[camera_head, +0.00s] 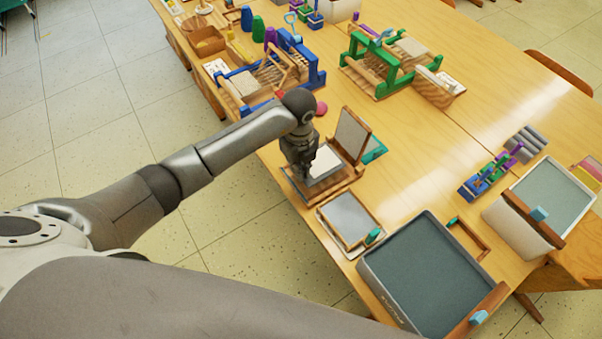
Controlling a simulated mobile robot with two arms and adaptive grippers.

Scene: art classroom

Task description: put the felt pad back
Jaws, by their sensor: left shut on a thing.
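A pale flat pad (324,161), which looks like the felt pad, is at the wooden hinged frame (340,187) near the table's left edge. My left gripper (306,177) points down at the pad's left side and is shut on it. The fingers hide part of the pad, and I cannot tell whether it rests on the frame's base or hangs just above it. The frame's lid (352,135), with a grey panel, stands open behind it. My right gripper is not in view.
A framed grey screen (349,217) and a large grey vat (428,272) stand in front. A teal piece (374,150) lies behind the lid. Blue (315,72) and green (383,66) looms stand further back. The table's right middle (440,140) is clear.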

